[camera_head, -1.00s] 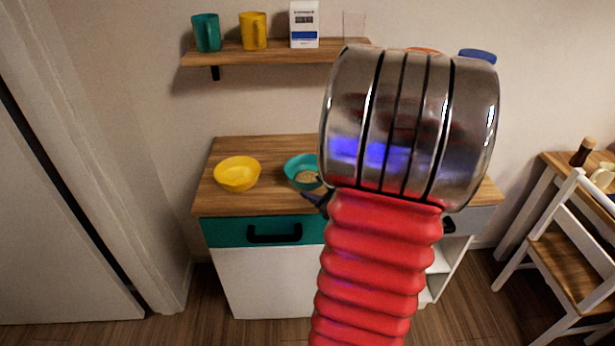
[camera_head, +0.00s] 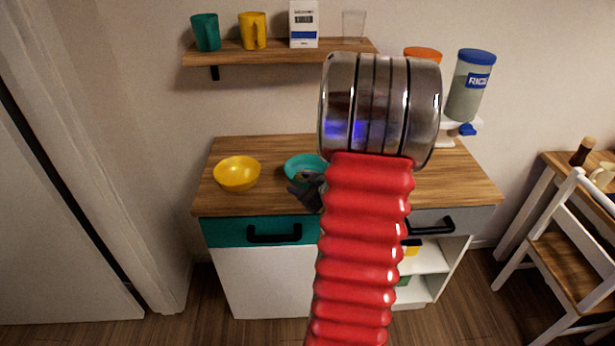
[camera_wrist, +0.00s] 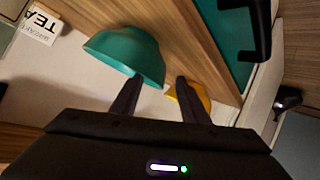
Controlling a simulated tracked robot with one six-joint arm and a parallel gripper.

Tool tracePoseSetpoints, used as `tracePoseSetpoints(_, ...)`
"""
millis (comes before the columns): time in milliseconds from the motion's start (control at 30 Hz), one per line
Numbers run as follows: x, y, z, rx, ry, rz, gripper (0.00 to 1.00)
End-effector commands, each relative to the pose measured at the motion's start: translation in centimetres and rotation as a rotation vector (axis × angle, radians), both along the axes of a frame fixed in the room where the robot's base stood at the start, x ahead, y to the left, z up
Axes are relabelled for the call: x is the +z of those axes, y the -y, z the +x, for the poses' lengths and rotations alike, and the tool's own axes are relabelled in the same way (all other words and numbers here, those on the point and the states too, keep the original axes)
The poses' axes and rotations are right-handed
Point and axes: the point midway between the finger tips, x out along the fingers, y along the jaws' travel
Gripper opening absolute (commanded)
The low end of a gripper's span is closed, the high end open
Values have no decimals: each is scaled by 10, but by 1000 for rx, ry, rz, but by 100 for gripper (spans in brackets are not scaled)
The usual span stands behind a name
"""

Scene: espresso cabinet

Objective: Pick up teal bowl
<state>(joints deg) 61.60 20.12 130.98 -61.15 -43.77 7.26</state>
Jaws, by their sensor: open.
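The teal bowl (camera_head: 304,165) sits on the wooden cabinet top, right of the yellow bowl (camera_head: 237,173). My gripper (camera_head: 306,188) is at the bowl's near side in the head view, and my red arm hides part of that area. In the wrist view the teal bowl (camera_wrist: 126,55) lies beyond my fingers, its lower edge close to the left fingertip. The two fingers of my gripper (camera_wrist: 156,82) are apart with nothing held between them. I cannot tell whether a finger touches the bowl. The yellow bowl shows partly behind the right finger (camera_wrist: 188,97).
The wooden cabinet top (camera_head: 280,148) has a teal drawer with a black handle (camera_head: 274,234) below its front edge. A shelf (camera_head: 270,54) with cups hangs above. A rice dispenser (camera_head: 470,85) stands at the right. A white chair (camera_head: 560,250) is farther right.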

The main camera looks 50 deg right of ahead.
Motion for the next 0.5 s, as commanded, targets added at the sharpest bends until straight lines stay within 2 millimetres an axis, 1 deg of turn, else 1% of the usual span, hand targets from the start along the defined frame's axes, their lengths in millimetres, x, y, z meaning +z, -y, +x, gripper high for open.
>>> tracePoseSetpoints(267,-2,1,3,0,0,0,41)
tracePoseSetpoints(500,-14,10,22,0,0,1,41)
